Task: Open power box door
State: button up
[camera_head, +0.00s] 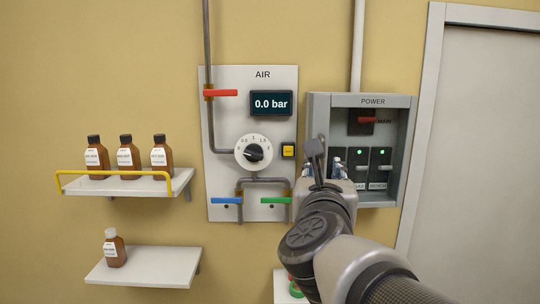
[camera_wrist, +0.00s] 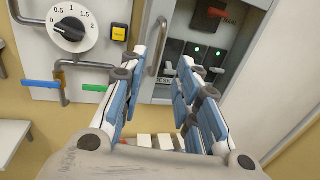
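The grey power box (camera_head: 398,190) is mounted on the wall right of the air panel, with the label POWER along its top. It also shows in the wrist view (camera_wrist: 262,3). Its front looks closed, apparently with a clear pane, through which a red MAIN switch (camera_head: 368,120) and several dark switch units with green lights show. A vertical grey bar handle (camera_wrist: 156,46) is on its left side. My gripper (camera_head: 325,160) is in front of the box's lower left.
The air panel (camera_head: 230,85) with dial and coloured levers is close on the left. Shelves (camera_head: 125,186) with brown bottles are farther left. A door frame (camera_head: 424,110) stands close on the right.

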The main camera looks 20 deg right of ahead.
jog(key=x, duration=1)
jog(key=shift+w+d+p, duration=0.15)
jog(key=shift+w+p, duration=0.15)
jog(key=shift+p, duration=0.1)
jog(key=shift+c, duration=0.5)
grip_shut()
